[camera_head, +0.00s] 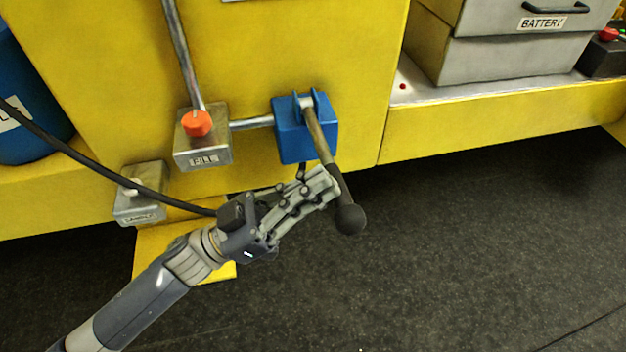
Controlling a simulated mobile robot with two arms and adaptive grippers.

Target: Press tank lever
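The tank lever (320,135) is a thin brown-grey rod with a black ball knob (350,219). It comes out of a blue block (291,144) on the yellow tank's front and slants down to the right, out over the floor. My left gripper (330,186) comes in from the lower left. Its fingers lie close together with the tips at the lever, just above the knob, and cover a short part of the rod. They look shut; I cannot tell whether they press firmly on it. My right gripper is not in view.
A FILL block (203,147) with a red knob (197,123) joins the blue block by a pipe. A lower metal block (141,194) and a black hose (75,155) are at left. A BATTERY box (510,58) stands upper right. The dark floor (480,240) is clear.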

